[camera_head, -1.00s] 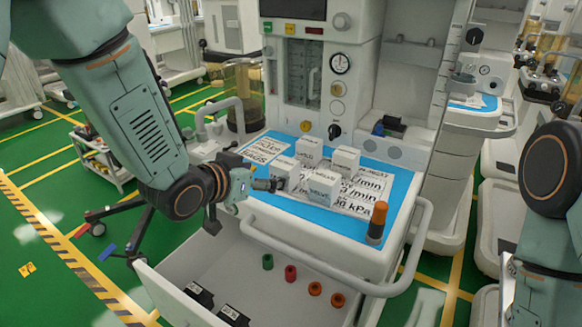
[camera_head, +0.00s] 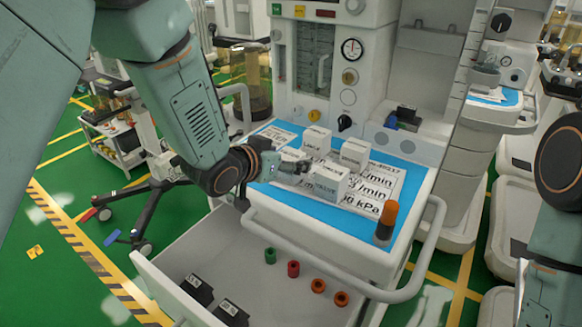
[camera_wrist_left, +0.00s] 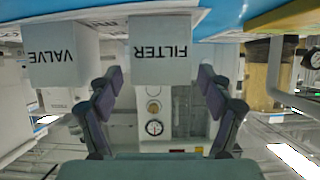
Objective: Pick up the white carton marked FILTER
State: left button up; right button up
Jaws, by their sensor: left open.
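The white FILTER carton (camera_wrist_left: 160,62) is straight ahead in the left wrist view, its lettering upside down there. It sits between the lines of my left gripper's two open fingers (camera_wrist_left: 160,88), beyond the tips. A white VALVE carton (camera_wrist_left: 62,58) stands beside it, to the left in that view. In the head view my left gripper (camera_head: 295,166) is low over the blue worktop (camera_head: 300,215) among the white cartons, and partly hides the one by its fingers. Contact cannot be told. My right gripper is out of view.
Two more white cartons, one at the back (camera_head: 316,143) and one to the right (camera_head: 354,154), stand close by. An orange-topped cylinder (camera_head: 387,222) stands at the front right corner. An open drawer (camera_head: 240,270) and a rail (camera_head: 425,250) lie in front.

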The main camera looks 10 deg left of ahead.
pick_arm(q)
jog(key=shift+x, duration=0.8)
jog(key=shift+a, duration=0.1)
jog(key=shift+w, duration=0.1)
jog(key=shift+c, duration=1.4)
jog(key=c, duration=1)
